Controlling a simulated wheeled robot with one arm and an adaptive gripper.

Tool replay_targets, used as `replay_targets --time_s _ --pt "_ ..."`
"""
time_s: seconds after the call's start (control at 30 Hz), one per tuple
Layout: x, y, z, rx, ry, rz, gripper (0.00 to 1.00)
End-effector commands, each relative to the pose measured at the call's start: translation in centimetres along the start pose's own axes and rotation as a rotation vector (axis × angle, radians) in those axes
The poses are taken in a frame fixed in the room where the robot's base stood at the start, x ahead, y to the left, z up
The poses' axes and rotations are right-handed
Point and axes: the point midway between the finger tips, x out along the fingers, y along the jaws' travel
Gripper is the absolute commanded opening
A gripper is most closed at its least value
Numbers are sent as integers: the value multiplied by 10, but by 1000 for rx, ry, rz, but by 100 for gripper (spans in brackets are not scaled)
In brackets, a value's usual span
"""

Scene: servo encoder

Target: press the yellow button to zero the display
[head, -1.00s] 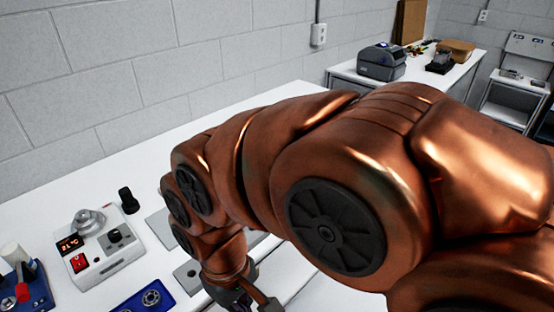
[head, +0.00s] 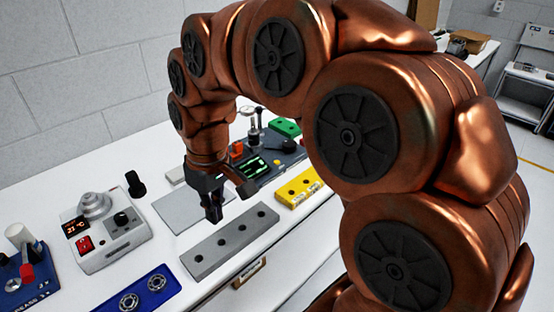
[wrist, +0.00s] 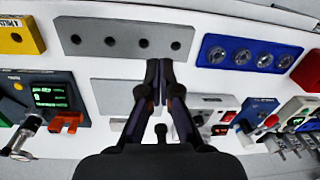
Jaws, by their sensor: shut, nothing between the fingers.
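The dark servo device (head: 292,157) stands behind and right of my gripper in the head view, with a lit green display (head: 257,168). The same display (wrist: 50,95) is at the left of the wrist view. A small yellow button (wrist: 18,86) sits on the device's face beside the display. It also shows in the head view (head: 277,162), small and partly unclear. My gripper (head: 213,215) points down, shut and empty, above the bench near the flat grey plate (head: 180,212). Its fingertips (wrist: 159,66) are together in the wrist view, well apart from the button.
A grey block with holes (head: 225,247) lies in front of my gripper. A yellow block (head: 299,188) lies right of it, near the bench edge. A blue bearing tray (head: 138,299) and a white box with a red display (head: 120,243) are at left. A green block (head: 285,127) is behind.

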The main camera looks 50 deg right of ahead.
Motion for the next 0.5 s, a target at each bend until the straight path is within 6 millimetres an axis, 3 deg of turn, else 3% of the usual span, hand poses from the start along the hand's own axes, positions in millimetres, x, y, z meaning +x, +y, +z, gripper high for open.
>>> replay_targets --time_s 0.03,0.23,0.4,0.5 --pt "-2 16 -18 0 24 -6 0" --pt "-20 86 -68 -3 113 -9 0" --pt "-30 163 -93 25 183 8 0" --pt "-33 212 -97 52 216 23 0"
